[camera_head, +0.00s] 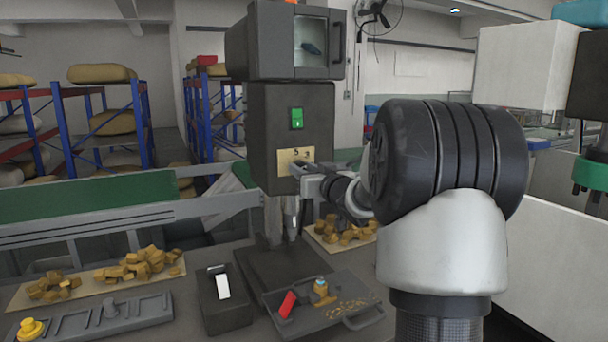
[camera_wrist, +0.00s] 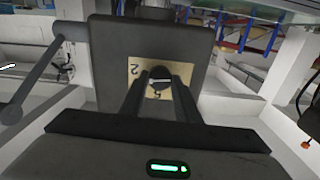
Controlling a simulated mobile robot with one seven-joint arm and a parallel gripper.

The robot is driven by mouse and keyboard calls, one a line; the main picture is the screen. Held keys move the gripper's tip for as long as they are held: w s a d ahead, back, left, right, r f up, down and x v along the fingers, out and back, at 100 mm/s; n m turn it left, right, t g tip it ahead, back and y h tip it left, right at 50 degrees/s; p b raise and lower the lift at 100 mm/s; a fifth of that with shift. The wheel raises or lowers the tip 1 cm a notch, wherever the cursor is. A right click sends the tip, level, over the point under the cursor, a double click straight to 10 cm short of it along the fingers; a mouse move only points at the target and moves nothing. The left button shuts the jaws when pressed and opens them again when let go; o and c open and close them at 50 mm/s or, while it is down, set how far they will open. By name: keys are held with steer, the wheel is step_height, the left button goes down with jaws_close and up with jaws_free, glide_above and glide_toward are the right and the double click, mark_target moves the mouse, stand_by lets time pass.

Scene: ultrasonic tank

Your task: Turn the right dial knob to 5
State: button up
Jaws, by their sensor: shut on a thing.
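The dial knob (camera_wrist: 161,75) is a small dark round knob with a pale line across its face. It sits on a tan plate (camera_wrist: 134,68) with a "2" at its left and a "5" below the knob in the wrist view. In the head view the plate (camera_head: 287,158) is on the front of a dark machine, and my wrist partly covers it. My gripper (camera_wrist: 160,80) is shut on the knob, one finger on each side. It also shows in the head view (camera_head: 303,170), reaching from the right. The fingers hide the knob's sides.
A green switch (camera_head: 297,118) is above the plate. Below are a grey switch box (camera_head: 227,313), a tray (camera_head: 345,318) with a red piece, and several brown chunks (camera_head: 140,264) on boards. A grey lever (camera_wrist: 32,87) stands left of the machine in the wrist view.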

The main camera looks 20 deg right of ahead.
steer(key=shift+f+n+b, duration=0.1)
steer(key=shift+n+b, duration=5.05)
steer(key=shift+n, duration=3.05)
steer(key=o, duration=1)
steer(key=shift+o, duration=0.2)
steer(key=shift+s, duration=0.15)
steer(key=s+p, duration=0.1)
steer(key=s, duration=1.6)
steer(key=shift+d, duration=0.25)
